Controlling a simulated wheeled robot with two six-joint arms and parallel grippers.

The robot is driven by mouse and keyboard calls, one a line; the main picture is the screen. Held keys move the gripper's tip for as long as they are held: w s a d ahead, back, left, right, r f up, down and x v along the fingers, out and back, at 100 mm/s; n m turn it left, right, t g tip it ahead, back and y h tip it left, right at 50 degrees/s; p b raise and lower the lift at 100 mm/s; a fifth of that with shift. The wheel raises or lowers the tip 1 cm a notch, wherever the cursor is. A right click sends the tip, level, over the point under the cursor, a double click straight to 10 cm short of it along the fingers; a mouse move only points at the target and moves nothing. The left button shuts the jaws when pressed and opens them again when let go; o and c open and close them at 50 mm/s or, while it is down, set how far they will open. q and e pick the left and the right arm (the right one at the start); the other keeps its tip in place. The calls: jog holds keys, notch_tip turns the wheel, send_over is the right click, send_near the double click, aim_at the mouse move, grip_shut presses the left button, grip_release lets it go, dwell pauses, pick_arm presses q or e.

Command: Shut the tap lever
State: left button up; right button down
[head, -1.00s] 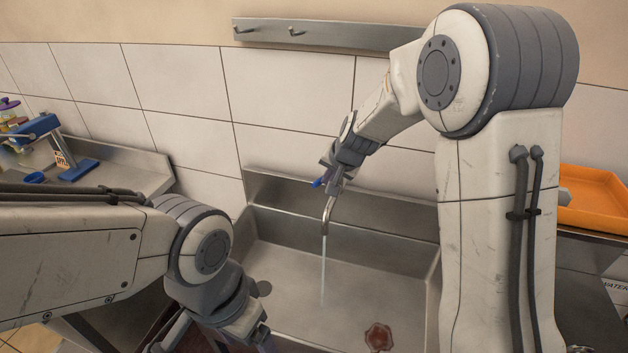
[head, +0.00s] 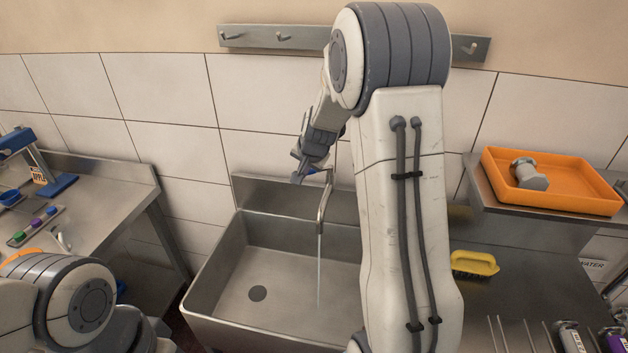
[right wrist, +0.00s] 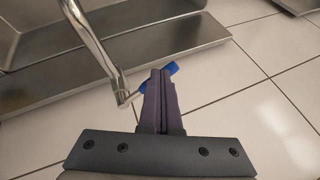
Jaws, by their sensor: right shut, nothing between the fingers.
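The tap is a curved metal spout (head: 323,205) at the back of the sink, and a thin stream of water (head: 319,270) runs from it. Its blue lever (head: 296,178) shows at the tips of my right gripper (head: 303,170). In the right wrist view, my right gripper (right wrist: 160,78) is shut and empty. The blue lever (right wrist: 172,68) lies behind its fingers and shows on both sides of them; I cannot tell whether they touch. The spout (right wrist: 95,42) runs up to the left there. My left gripper is out of view.
The steel sink (head: 213,265) has a drain at its left. An orange tray (head: 575,198) with a grey fitting stands on a shelf at right, above a yellow brush (head: 474,264). A hook rail (head: 250,38) is on the wall. A steel counter (head: 110,190) is at left.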

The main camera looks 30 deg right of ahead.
jog(key=shift+w+p, duration=0.55)
jog(key=shift+w, duration=0.6)
jog(key=shift+w+d+p, duration=0.15)
jog(key=shift+w+p, duration=0.15)
jog(key=shift+w, duration=0.4)
jog(key=shift+w+d+p, duration=0.15)
jog(key=shift+w+p, duration=0.1)
jog(key=shift+w, duration=0.45)
